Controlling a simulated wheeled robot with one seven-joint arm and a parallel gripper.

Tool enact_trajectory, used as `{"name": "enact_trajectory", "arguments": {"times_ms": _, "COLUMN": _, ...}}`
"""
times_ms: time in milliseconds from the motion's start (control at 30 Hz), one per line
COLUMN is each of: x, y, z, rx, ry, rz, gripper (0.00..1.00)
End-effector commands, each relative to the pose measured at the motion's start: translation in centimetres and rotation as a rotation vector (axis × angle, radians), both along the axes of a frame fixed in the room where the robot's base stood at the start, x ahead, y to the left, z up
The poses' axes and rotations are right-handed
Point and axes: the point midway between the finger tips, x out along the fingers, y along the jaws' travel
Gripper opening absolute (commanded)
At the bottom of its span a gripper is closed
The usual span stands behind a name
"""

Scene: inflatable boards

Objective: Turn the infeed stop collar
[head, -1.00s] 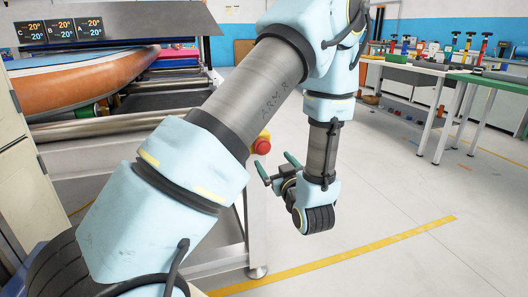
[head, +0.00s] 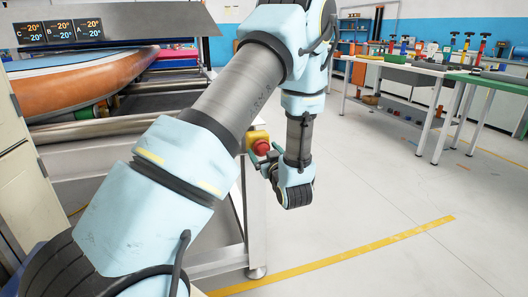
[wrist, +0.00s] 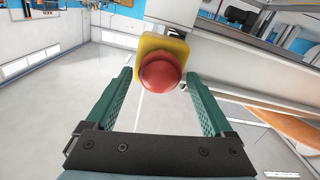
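The infeed stop is a round red knob (head: 261,147) on a yellow housing (head: 257,135), at the right end of the roller machine's frame. The red knob (wrist: 161,72) faces the wrist camera at upper centre, with the yellow housing (wrist: 163,45) behind it. My gripper (wrist: 158,77) is open, its green fingers apart on the left and right of the knob in that picture. I cannot tell whether the tips reach the knob's depth; no contact shows. In the head view my gripper (head: 268,167) is close below and right of the knob, its fingers partly hidden.
An orange and blue inflatable board (head: 85,80) lies on the machine's rollers (head: 85,131) at left. A display panel (head: 60,31) stands above it. Workbenches (head: 405,75) with tools are at back right. The floor (head: 370,190) right of my gripper is clear.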

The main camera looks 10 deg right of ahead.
Motion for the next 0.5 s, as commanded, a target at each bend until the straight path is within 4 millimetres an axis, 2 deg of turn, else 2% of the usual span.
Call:
{"name": "enact_trajectory", "arguments": {"times_ms": 67, "x": -0.01, "y": -0.01, "z": 0.0, "rx": 0.0, "ry": 0.0, "rz": 0.0, "gripper": 0.77}}
{"name": "enact_trajectory", "arguments": {"times_ms": 500, "x": -0.03, "y": 0.0, "z": 0.01, "rx": 0.0, "ry": 0.0, "rz": 0.0, "gripper": 0.27}}
